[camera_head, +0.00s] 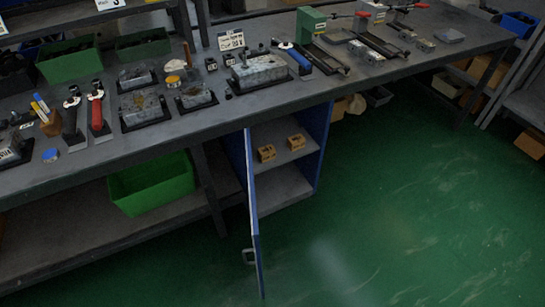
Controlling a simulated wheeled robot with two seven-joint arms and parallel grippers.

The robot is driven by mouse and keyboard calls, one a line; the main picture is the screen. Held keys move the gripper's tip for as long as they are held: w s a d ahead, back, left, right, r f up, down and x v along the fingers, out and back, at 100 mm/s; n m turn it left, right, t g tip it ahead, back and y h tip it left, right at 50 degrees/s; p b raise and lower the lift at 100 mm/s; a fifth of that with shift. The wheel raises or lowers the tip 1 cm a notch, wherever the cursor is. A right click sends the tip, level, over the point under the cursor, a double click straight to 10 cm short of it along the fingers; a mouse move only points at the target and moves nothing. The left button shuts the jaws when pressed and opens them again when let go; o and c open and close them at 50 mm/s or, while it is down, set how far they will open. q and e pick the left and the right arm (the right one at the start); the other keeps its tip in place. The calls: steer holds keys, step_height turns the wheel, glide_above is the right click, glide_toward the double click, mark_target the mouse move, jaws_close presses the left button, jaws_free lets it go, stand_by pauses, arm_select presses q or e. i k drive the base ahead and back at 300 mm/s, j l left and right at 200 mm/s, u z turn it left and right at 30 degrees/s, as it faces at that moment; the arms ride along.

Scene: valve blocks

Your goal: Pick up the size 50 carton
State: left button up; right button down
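Two small brown cartons sit side by side on the upper shelf of a blue cabinet under the workbench. The left carton (266,153) is a little nearer to me, and the right carton (296,142) is a little farther back. Both have dark marks on their faces, but they are too small to read, so I cannot tell which is size 50. The cabinet door (251,190) stands open, seen nearly edge-on, left of the cartons. Neither of my grippers is in view.
The grey workbench (215,120) above the cabinet (324,140) holds metal valve blocks (259,70), tools and green bins. A green crate (150,186) stands on the lower shelf at left. The green floor (400,200) in front and to the right is clear.

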mark_target(296, 142)
steer(key=i+l+u, duration=0.1)
steer(key=l, duration=0.2)
steer(key=i+l+u, duration=0.15)
steer(key=l, duration=0.2)
steer(key=i+l+u, duration=0.1)
steer(key=l, duration=0.25)
steer(key=i+l+u, duration=0.1)
steer(key=l, duration=0.3)
steer(key=i+l+u, duration=0.15)
steer(key=l, duration=0.2)
